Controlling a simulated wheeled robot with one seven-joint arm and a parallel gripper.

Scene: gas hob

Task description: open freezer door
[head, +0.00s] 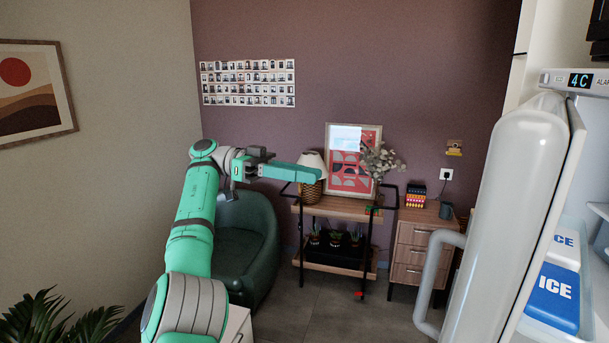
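The white freezer door (513,215) with a rounded edge is at the right of the head view, standing open. The interior shows beyond it on the right, with blue-and-white ice packs (553,295) inside. A grey curved handle (432,283) sticks out from the door's left side, low down. My gripper (316,174) is at the end of my green arm in the middle left. It points right, well apart from the door and its handle. Whether its fingers are open or shut is not clear. I see nothing held in it.
A dark green armchair (240,245) is behind my arm. A shelf cart (336,211) with a lamp and plants, and a wooden drawer cabinet (411,243), stand at the back wall. Open floor (335,315) lies between the armchair and the freezer. A plant (45,315) is at lower left.

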